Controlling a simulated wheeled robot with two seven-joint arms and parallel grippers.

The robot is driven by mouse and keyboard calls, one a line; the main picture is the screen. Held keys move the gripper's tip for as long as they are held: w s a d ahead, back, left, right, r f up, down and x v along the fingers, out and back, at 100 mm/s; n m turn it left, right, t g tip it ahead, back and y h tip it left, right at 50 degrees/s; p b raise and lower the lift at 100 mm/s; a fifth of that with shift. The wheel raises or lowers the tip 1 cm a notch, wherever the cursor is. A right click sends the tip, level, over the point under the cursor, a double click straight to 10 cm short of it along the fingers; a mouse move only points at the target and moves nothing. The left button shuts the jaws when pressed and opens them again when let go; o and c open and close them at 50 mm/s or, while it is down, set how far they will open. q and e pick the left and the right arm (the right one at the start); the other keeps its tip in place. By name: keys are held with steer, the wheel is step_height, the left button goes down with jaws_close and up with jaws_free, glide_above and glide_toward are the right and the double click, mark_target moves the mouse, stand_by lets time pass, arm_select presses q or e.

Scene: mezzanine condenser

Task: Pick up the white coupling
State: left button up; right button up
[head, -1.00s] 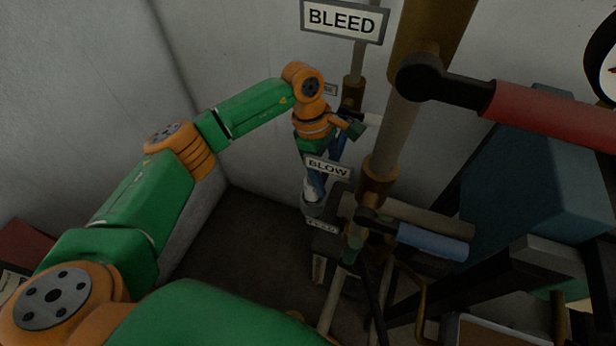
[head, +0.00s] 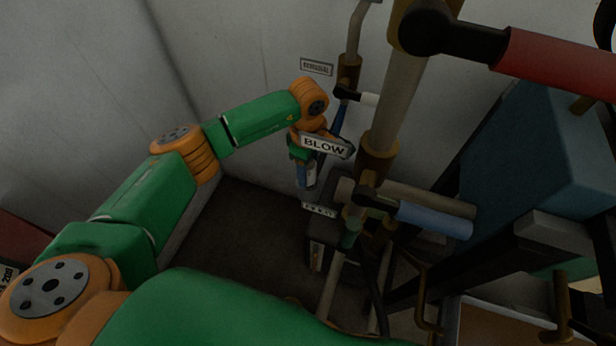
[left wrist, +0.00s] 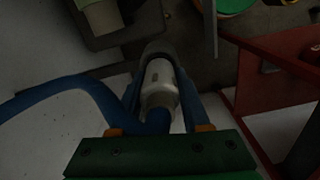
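The white coupling (left wrist: 161,82) shows in the left wrist view, with a blue hose (left wrist: 66,84) running from its near end to the left. My left gripper (left wrist: 160,90) has one dark blue finger on each side of it. The fingers look very close to its sides, and I cannot tell whether they touch it. A dark rounded piece surrounds its far end. My right gripper is not in view.
Upright pipes with a red-handled lever (head: 560,65) and a blue-handled lever (head: 435,219) stand right of my left gripper. A blue-grey box (head: 540,150) is farther right. A red frame (left wrist: 275,70) stands right in the left wrist view. Dark floor is clear left of the pipes.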

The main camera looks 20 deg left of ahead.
arm_select(q)
jaws_close()
steer(key=shift+r, duration=0.15)
